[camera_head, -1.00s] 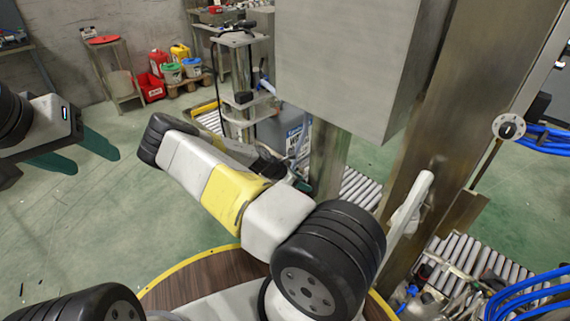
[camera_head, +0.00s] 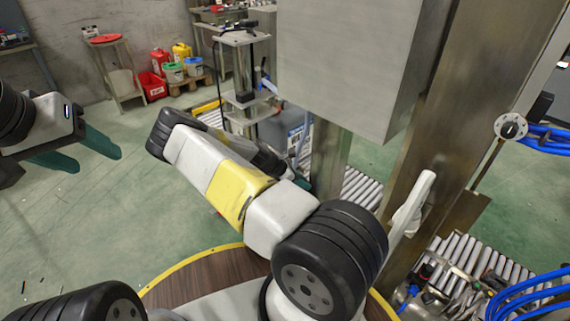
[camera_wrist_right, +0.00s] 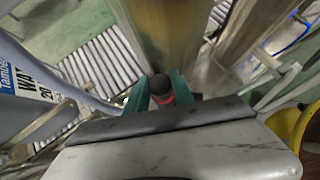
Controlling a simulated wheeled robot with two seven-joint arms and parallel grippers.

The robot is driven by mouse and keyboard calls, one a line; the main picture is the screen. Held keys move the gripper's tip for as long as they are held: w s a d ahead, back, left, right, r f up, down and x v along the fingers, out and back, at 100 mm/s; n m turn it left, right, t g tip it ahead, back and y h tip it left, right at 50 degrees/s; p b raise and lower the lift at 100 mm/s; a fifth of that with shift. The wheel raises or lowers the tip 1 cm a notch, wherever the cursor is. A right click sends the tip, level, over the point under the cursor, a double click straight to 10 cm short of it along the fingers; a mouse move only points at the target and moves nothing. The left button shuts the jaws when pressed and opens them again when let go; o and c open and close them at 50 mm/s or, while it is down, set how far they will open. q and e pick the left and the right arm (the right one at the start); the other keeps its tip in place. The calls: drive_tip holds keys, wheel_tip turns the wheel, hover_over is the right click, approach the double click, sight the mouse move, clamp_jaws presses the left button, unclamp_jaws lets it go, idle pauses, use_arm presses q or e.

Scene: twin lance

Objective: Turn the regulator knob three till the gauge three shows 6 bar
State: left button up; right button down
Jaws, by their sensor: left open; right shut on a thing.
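In the right wrist view, a dark round knob (camera_wrist_right: 161,86) with a red ring sits between the teal fingertips of my right gripper (camera_wrist_right: 160,90). The gripper is shut on it. I cannot tell from these frames which numbered regulator it belongs to. In the head view my right arm covers that gripper and the knob. No gauge face can be read in either view. My left gripper (camera_head: 96,156) is open and empty at the left of the head view, over the green floor and far from the knob.
A large grey box (camera_head: 345,60) and a metal post (camera_head: 425,130) stand close beyond my right arm. Roller conveyors (camera_head: 360,190) run behind and at the right (camera_head: 500,260). Blue hoses (camera_head: 545,133) hang at the right edge.

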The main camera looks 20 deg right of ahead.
drive_tip(key=c, duration=1.1)
unclamp_jaws()
drive_tip(key=v, duration=0.8)
drive_tip(key=shift+s, duration=0.1)
drive_tip(key=shift+o, duration=0.2)
